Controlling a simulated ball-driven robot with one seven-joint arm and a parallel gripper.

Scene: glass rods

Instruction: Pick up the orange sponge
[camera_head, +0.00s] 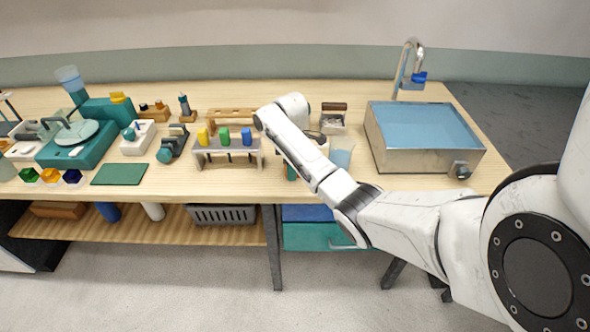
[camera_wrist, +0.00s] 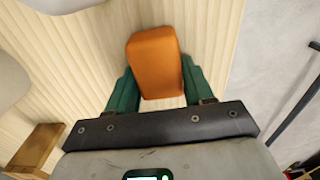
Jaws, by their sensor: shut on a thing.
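The orange sponge (camera_wrist: 155,62) is a rounded block between the two green fingers of my gripper (camera_wrist: 156,88) in the wrist view. The fingers press on its left and right sides, so my gripper is shut on it. Pale wooden tabletop shows behind the sponge; I cannot tell whether it touches the table. In the head view my arm hides the sponge, and only a bit of my gripper (camera_head: 291,173) shows below the arm near the table's front edge.
A rack with coloured-capped tubes (camera_head: 228,150) stands left of my arm. A glass beaker (camera_head: 341,154) and a metal sink (camera_head: 425,158) are to the right. A green mat (camera_head: 120,174) lies further left. A brown wooden block (camera_wrist: 36,146) shows in the wrist view.

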